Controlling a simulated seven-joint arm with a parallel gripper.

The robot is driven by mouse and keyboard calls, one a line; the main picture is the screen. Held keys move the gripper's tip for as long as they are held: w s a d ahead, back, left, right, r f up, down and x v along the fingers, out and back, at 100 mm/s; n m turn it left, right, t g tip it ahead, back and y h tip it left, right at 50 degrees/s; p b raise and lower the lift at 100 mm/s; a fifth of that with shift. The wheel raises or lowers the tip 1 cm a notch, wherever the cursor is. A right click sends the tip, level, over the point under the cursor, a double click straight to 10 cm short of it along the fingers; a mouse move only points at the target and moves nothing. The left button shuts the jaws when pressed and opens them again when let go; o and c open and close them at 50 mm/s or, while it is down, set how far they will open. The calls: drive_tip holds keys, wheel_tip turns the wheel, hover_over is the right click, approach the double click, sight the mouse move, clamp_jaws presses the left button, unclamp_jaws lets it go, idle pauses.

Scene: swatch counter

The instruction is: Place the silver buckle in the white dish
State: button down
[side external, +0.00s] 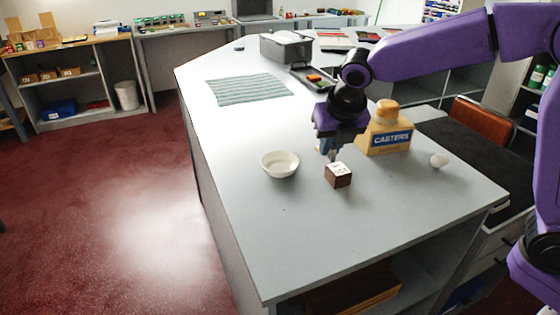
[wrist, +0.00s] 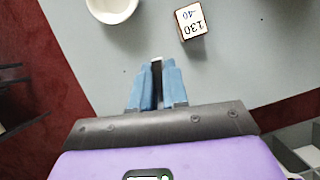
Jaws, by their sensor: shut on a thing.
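The white dish (side external: 280,165) stands on the grey counter, empty as far as I can see. Part of it shows at the top left of the wrist view (wrist: 112,8). My gripper (side external: 330,154) is above the counter, to the right of the dish and behind a small dark block. In the wrist view its blue fingers (wrist: 157,68) are nearly together. A small pale silvery piece, the silver buckle (wrist: 156,60), shows between the fingertips. Most of it is hidden by the fingers. In the side view I cannot make the buckle out.
The dark block with a white numbered top (side external: 338,175) stands close to my gripper, right of the dish. The yellow CASTERS box (side external: 388,134) and a white ball (side external: 438,160) are to the right. A striped cloth (side external: 248,89) lies farther back. The counter's front is clear.

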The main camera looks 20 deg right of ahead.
drive_tip(key=shift+w+n, duration=1)
drive_tip(key=shift+w, duration=0.35)
approach(278, 166)
drive_tip(key=shift+w+d+f+y, duration=0.4)
drive_tip(key=shift+w+d+f, duration=0.1)
drive_tip(key=shift+w+d, duration=0.15)
drive_tip(key=shift+w+a+f, duration=0.25)
drive_tip(key=shift+w+f, duration=0.3)
drive_tip(key=shift+f, duration=1.7)
drive_tip(key=shift+f, duration=0.1)
drive_tip(key=shift+f, duration=0.1)
drive_tip(key=c, duration=1.1)
unclamp_jaws()
